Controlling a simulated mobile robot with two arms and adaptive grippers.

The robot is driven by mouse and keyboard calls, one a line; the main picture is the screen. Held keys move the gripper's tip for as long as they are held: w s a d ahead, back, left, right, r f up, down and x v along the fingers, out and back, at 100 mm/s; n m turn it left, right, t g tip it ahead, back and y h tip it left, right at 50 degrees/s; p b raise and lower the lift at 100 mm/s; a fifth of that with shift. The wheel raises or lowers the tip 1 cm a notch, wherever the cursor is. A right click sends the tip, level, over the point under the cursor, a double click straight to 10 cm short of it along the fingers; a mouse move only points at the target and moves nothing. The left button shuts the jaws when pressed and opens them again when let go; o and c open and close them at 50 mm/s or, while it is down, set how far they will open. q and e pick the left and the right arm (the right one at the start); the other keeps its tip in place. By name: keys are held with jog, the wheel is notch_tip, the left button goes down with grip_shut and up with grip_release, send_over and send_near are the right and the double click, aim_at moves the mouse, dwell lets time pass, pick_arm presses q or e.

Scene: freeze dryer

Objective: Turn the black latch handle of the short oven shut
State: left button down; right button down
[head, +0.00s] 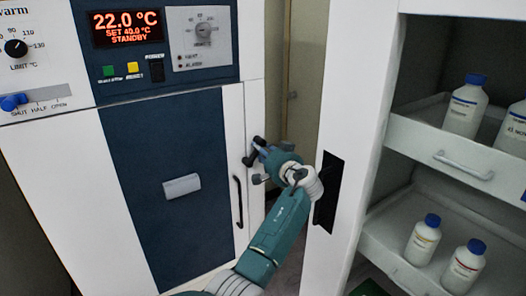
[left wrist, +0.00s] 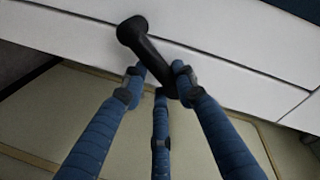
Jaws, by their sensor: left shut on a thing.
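The short oven (head: 130,150) stands at the left in the head view, white with a dark blue front panel, and its door looks flush. Its black latch handle (head: 250,160) is small at the front's right edge, partly covered by my left gripper (head: 259,158). In the left wrist view the latch handle (left wrist: 145,48) slants from its round pivot at upper left down to the right. The blue fingers of my left gripper (left wrist: 158,78) are closed around its free end. My right gripper is in neither view.
A vertical black pull handle (head: 238,202) is just left of my left gripper. A white cabinet (head: 352,110) stands close on the right, its shelves holding several blue-capped bottles (head: 466,105). A narrow gap separates oven and cabinet. The oven display (head: 127,28) reads 22.0 °C, standby.

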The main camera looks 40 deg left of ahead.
pick_arm(q)
jog(key=shift+s+a+f, duration=0.2)
jog(key=shift+f, duration=0.25)
jog(key=c, duration=1.7)
grip_release()
jog(key=shift+o, duration=1.3)
jog(key=shift+s+r, duration=0.1)
jog(key=shift+r, duration=0.05)
jog(key=shift+a+r, duration=0.1)
jog(key=shift+r, duration=0.1)
jog(key=v, duration=1.2)
